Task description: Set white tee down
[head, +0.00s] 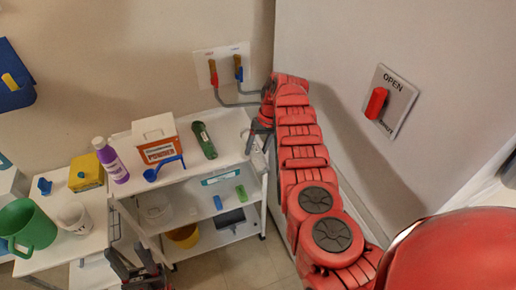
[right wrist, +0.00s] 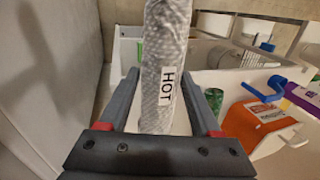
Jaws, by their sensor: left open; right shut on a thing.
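In the right wrist view a pale grey patterned hose (right wrist: 166,45) with a "HOT" label runs upright between the fingers of my right gripper (right wrist: 160,78), which is shut on it. In the head view my right gripper (head: 262,128) is at the right end of the white cart's top. A small whitish thing (head: 256,158) shows just below it, too small to identify. I cannot make out a white tee for sure in either view. My left gripper (head: 138,270) is open and low in front of the cart.
Two valves (head: 226,70) with hoses are on the back wall. A red "OPEN" switch (head: 376,103) is on the right wall.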

